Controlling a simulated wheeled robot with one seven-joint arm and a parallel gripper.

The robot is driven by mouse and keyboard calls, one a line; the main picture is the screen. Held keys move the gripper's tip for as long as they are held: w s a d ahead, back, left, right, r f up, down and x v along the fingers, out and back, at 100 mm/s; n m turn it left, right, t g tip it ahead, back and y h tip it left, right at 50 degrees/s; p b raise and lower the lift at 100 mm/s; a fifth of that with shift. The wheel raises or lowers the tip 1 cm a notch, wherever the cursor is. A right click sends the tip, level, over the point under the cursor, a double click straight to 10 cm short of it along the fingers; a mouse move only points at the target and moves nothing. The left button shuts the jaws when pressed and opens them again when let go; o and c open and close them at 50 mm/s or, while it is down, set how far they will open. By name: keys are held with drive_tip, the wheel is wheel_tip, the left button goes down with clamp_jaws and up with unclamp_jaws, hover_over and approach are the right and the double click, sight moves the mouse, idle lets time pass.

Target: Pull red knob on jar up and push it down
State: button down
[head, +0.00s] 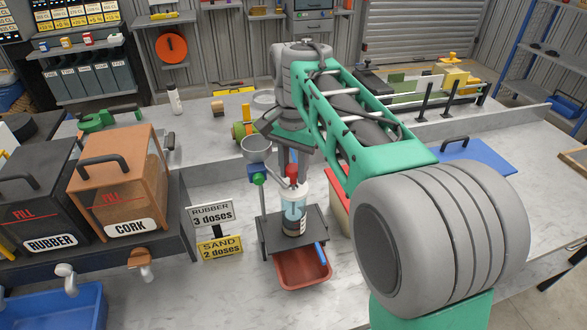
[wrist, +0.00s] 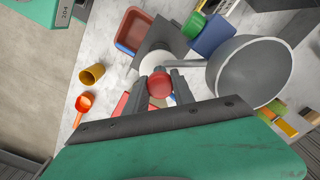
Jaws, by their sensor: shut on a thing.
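The jar (head: 294,212) is a clear cylinder with blue inside, upright on a dark stand. Its red knob (head: 291,171) is at the top, above a pale lid. My gripper (head: 290,165) points down over the jar, with its fingers on both sides of the knob. In the wrist view the red knob (wrist: 159,85) sits between the two fingertips (wrist: 158,82), and the white lid (wrist: 151,64) shows behind it. My gripper is shut on the knob. The jar's body is mostly hidden in the wrist view.
A grey funnel (head: 257,150) stands close left of the jar; it looms large in the wrist view (wrist: 255,75). A red-brown tray (head: 303,270) sits below the stand (head: 265,232). Dose signs (head: 213,213) and the cork bin (head: 120,185) are at left.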

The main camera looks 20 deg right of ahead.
sight(293, 167)
idle(0.5)
wheel_tip(293, 167, up, 6)
drive_tip(key=p, duration=0.4)
drive_tip(key=shift+f, duration=0.15)
drive_tip(key=c, duration=1.4)
unclamp_jaws()
drive_tip(key=shift+c, duration=0.2)
drive_tip(key=o, duration=0.4)
drive_tip(key=shift+f, duration=0.1)
wheel_tip(293, 167, up, 8)
drive_tip(key=shift+f+b, duration=0.1)
drive_tip(key=shift+b, duration=0.3)
